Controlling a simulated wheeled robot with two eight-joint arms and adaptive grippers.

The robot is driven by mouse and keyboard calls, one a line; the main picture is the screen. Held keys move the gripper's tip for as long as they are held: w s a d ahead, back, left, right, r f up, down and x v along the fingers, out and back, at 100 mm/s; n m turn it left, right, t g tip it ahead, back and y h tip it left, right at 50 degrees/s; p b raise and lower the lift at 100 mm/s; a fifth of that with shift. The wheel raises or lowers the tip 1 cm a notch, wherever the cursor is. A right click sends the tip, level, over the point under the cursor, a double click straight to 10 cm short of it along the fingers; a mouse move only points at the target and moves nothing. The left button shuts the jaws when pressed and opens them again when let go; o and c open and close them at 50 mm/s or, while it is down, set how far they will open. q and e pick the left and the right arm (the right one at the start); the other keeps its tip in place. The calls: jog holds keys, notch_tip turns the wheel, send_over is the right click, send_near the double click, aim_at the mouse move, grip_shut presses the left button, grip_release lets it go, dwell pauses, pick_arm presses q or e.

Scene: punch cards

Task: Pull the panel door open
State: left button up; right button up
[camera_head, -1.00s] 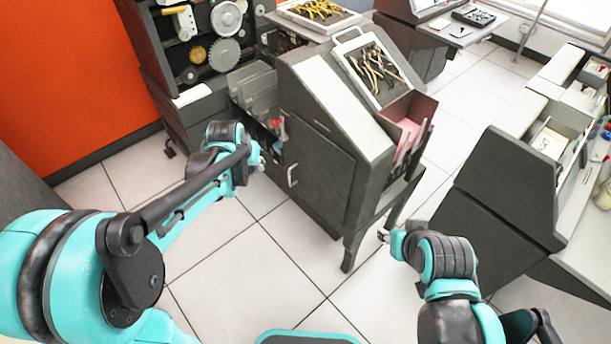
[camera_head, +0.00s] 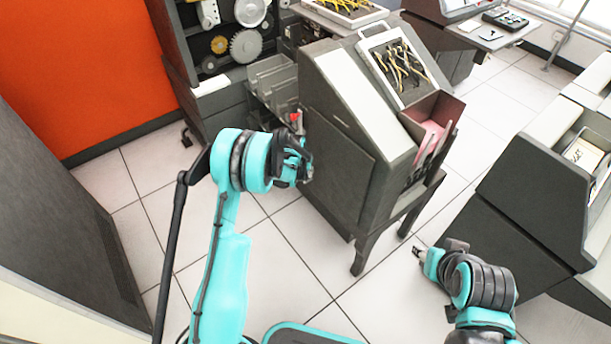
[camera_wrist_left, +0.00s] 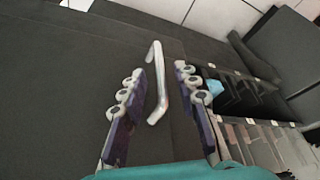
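The dark grey panel door (camera_head: 338,165) is on the side of the grey machine in the middle of the head view and looks closed. Its pale bar handle (camera_wrist_left: 157,85) shows in the left wrist view, but my left gripper hides it in the head view. My left gripper (camera_head: 303,158) is close in front of the door. In the left wrist view its two fingers stand apart, one on each side of the handle; contact is not visible. My right gripper (camera_head: 418,252) is low, right of the machine's legs, away from the door; its fingers are too small to judge.
A tray of pliers (camera_head: 400,68) sits on top of the machine. Grey racks (camera_head: 275,85) stand at its left side. A dark cabinet with gears (camera_head: 215,100) is behind left, and a grey console (camera_head: 520,190) is at right. White tiled floor is free in front.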

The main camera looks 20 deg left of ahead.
pick_arm(q)
jog(key=shift+b+x, duration=0.35)
jog(key=shift+x, duration=1.05)
grip_shut()
jog(key=shift+s+a, duration=0.1)
jog(key=shift+s, duration=0.05)
